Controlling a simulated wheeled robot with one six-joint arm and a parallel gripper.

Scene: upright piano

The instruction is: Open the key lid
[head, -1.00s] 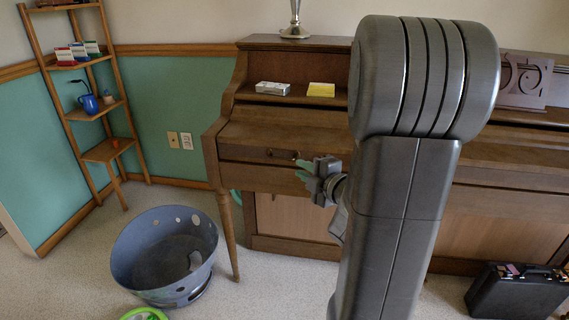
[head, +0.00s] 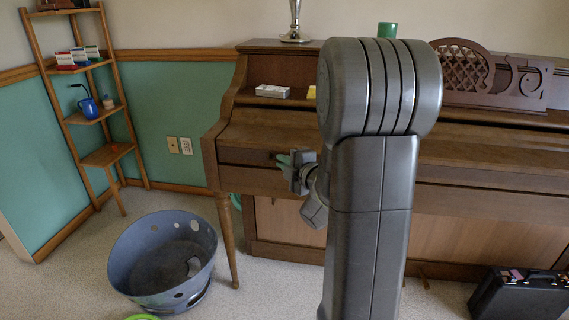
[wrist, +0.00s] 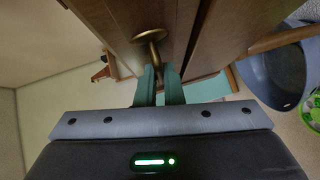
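The upright piano's key lid (head: 250,136) is down, a brown sloping panel with a front face below it. A brass handle (wrist: 150,36) on the wood shows in the wrist view; its stem runs down between my fingertips. My gripper (head: 283,159) is at the left part of the lid's front, and its teal fingers also show in the wrist view (wrist: 160,72). The fingers are close together with the brass stem in the narrow gap, so they look shut on it. In the head view my arm hides the middle of the piano, and my gripper covers most of the handle.
A blue-grey basket (head: 128,262) stands on the floor left of the piano leg (head: 228,235). A black case (head: 518,298) lies at right. A silver box (head: 272,91) sits on the piano's ledge. A wooden corner shelf (head: 108,155) stands at left.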

